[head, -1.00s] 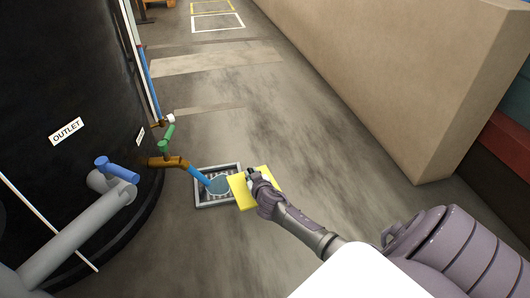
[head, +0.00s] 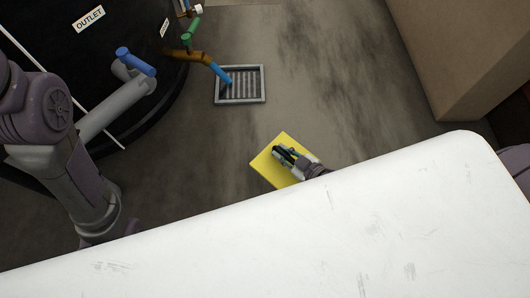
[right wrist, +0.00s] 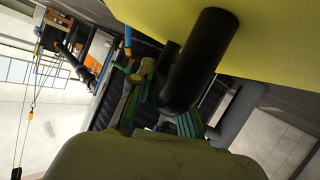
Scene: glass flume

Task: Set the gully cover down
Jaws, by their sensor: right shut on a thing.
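The gully cover (head: 264,168) is a yellow square plate, held low near the front of my white body in the head view. My right gripper (head: 284,156) is shut on its black handle. In the right wrist view the yellow plate (right wrist: 275,30) fills the top right, with the black handle (right wrist: 203,60) at the jaws. I cannot tell whether the plate touches the floor. The gully (head: 240,99), a grey-framed square with a slatted grate, lies uncovered up and left of the plate, clear of it. My left arm shows at the left; its gripper is hidden.
A black tank (head: 60,60) with an outlet label stands at the left. Floor between is clear.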

